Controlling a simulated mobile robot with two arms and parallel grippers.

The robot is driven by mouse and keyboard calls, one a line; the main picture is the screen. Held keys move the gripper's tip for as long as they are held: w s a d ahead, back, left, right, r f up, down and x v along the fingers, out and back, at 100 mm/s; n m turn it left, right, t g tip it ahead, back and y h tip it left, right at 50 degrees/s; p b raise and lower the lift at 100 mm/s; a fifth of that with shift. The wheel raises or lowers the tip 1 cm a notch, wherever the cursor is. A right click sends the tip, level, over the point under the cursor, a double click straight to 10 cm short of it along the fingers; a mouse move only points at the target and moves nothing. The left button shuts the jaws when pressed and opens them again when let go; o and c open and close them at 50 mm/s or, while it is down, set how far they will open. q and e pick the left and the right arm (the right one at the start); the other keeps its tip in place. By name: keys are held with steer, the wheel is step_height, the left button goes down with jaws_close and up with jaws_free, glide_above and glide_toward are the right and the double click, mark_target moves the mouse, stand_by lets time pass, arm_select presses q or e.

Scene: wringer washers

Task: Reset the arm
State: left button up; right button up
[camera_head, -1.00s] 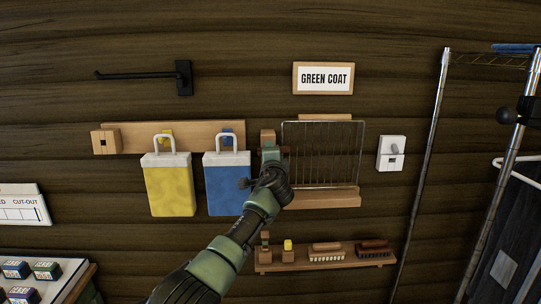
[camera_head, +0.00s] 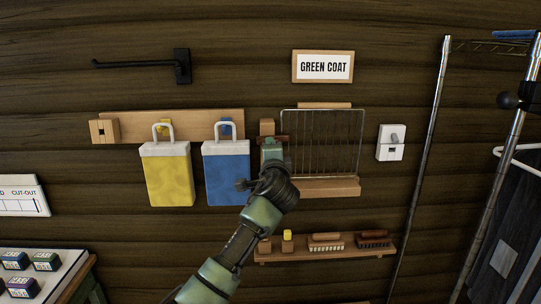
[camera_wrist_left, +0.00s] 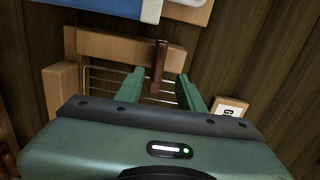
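My left gripper (camera_head: 272,150) is in front of the left edge of a wire rack (camera_head: 320,140) with wooden bars on the wall. In the left wrist view its two green fingers (camera_wrist_left: 161,90) are spread apart. A dark brown bar (camera_wrist_left: 159,66) shows between them, with gaps at both sides. The same bar (camera_head: 285,140) lies across the rack's upper left in the head view, partly hidden by the gripper. I cannot tell whether a finger touches it. My right gripper is in neither view.
A yellow bag (camera_head: 168,178) and a blue bag (camera_head: 226,178) hang left of the gripper. A brush shelf (camera_head: 325,252) is below. A white switch (camera_head: 391,143) and a metal clothes rack (camera_head: 423,150) are at right. A black hook (camera_head: 140,65) sticks out upper left.

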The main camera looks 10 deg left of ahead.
arm_select(q)
steer(key=shift+s, duration=0.1)
step_height(320, 180, down, 21)
steer(key=g+h, duration=0.2)
steer(key=g, duration=0.1)
steer(key=s+a+f+n+g+h+b, duration=0.1)
steer(key=s+f+g, duration=0.1)
steer(key=s+f, duration=0.8)
steer(key=s+f+n+g, duration=0.2)
steer(key=s+f, duration=0.1)
steer(key=f, duration=1.3)
steer(key=s+a+f+n+g+h+b, duration=0.15)
steer(key=s+f, duration=0.55)
steer(key=f, duration=0.7)
steer(key=s+a+f+n+g, duration=0.1)
steer(key=s+f+n+g, duration=0.1)
steer(key=s+f, duration=0.8)
steer(key=s+f+n+g+b, duration=0.15)
steer(key=s+f, duration=0.35)
steer(key=s, duration=1)
steer(key=s+a+f+n+g, duration=0.1)
steer(key=s+f+g, duration=0.2)
steer(key=s+f, duration=0.7)
steer(key=s+a+f+n+g, duration=0.1)
steer(key=s+n, duration=0.1)
steer(key=s, duration=1.6)
steer(key=shift+a+n, duration=0.2)
steer(key=shift+n, duration=0.2)
steer(key=shift+h, duration=0.25)
